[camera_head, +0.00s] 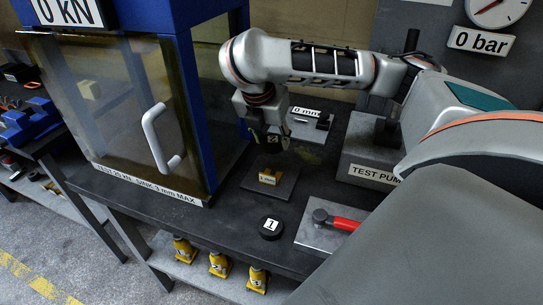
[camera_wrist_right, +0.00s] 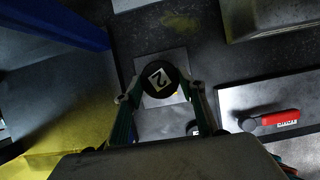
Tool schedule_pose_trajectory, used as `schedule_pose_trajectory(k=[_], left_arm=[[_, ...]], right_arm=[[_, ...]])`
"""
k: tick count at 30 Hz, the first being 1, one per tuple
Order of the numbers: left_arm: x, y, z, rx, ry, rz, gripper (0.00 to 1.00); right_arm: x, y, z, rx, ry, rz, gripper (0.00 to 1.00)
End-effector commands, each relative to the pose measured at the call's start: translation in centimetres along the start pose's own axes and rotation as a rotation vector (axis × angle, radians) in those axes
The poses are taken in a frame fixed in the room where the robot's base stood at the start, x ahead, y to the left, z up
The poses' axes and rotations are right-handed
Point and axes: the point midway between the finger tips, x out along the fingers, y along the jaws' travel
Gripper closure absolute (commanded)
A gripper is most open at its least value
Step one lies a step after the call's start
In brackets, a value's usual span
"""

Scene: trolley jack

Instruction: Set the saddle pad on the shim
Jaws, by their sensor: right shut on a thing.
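My right gripper (camera_head: 268,132) points down over the bench and is shut on a round black saddle pad (camera_head: 272,148) with a white label. In the right wrist view the pad (camera_wrist_right: 150,70), labelled 2, sits between the fingertips (camera_wrist_right: 158,92). The small brass-yellow shim (camera_head: 268,177), with a white label that seems to read 1 mm, lies on a grey square plate (camera_head: 284,189). The pad is held above the shim, with a gap between them in the head view. In the wrist view the pad hides the shim. My left gripper is not in view.
A second black pad (camera_head: 271,228), labelled 1, lies in front of the plate.

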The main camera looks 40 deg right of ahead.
Motion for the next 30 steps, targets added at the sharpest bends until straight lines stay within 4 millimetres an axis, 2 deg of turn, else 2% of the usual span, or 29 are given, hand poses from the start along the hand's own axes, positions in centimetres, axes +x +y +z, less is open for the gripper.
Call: schedule_pose_trajectory(k=[1, 4, 13, 19, 30], left_arm=[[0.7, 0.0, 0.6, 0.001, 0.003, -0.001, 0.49], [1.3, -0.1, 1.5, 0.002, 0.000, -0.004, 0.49], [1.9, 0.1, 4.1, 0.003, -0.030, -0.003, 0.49], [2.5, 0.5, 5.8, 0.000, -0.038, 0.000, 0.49], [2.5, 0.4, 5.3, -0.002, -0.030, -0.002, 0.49]], right_arm=[[1.6, -0.1, -0.8, -0.002, 0.004, -0.004, 0.83], [3.3, -0.1, -1.5, -0.001, 0.003, -0.004, 0.83], [5.4, 0.0, -2.4, -0.001, 0.001, -0.001, 0.83], [8.0, -0.1, -3.5, -0.003, 0.003, -0.003, 0.83], [8.2, 0.0, -3.5, 0.001, 0.000, 0.000, 0.83]])
